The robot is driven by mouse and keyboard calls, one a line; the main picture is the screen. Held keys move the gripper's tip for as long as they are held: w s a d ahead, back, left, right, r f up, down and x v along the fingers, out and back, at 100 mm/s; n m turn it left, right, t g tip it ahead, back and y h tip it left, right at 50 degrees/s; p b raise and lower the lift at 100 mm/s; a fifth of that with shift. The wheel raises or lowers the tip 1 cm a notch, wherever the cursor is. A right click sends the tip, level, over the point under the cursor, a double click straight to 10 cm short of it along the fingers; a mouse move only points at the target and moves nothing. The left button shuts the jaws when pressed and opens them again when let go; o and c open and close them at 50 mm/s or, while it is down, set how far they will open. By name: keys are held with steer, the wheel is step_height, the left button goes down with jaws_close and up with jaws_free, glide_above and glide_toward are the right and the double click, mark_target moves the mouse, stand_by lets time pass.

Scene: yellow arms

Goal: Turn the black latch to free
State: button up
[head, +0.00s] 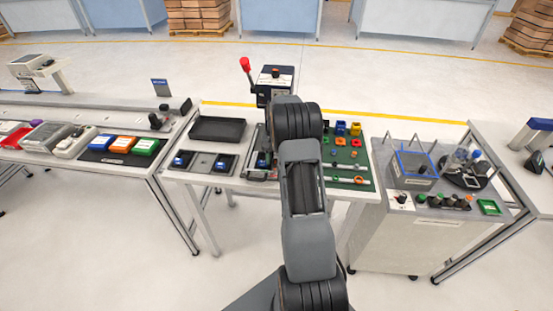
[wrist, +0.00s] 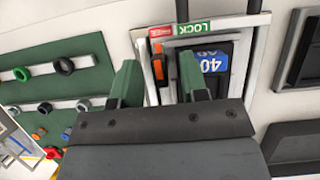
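In the wrist view, a fixture frame (wrist: 235,21) carries a green label (wrist: 194,28) reading LOCK and a red label (wrist: 162,32) beside it. A small black part with orange on it (wrist: 158,68), which looks like the latch, lies under the red label; its exact setting is hard to tell. My gripper (wrist: 157,78) is open, its two green-tipped fingers apart, one on each side of the latch in the picture. No contact is visible. A dark piece with a blue label (wrist: 212,65) reading 40 sits in the frame. In the head view, my arm hides the gripper and latch.
A green mat (head: 345,160) with rings and coloured blocks lies right of the fixture (head: 258,165). An empty black tray (head: 217,129) stands at its left. A dark box with a red-knobbed lever (head: 245,65) stands behind. A grey cart (head: 410,230) stands at right.

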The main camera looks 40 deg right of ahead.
steer(key=shift+r, duration=0.15)
steer(key=shift+w+r, duration=0.1)
steer(key=shift+r, duration=0.2)
step_height(320, 180, up, 3)
steer(key=shift+f+b, duration=0.2)
steer(key=shift+b, duration=0.1)
steer(key=s+a+r+b, duration=0.3)
steer(key=s+a+r, duration=0.3)
steer(key=s+r, duration=0.3)
steer(key=s, duration=0.4)
steer(key=shift+r, duration=0.25)
steer(key=shift+w, duration=0.1)
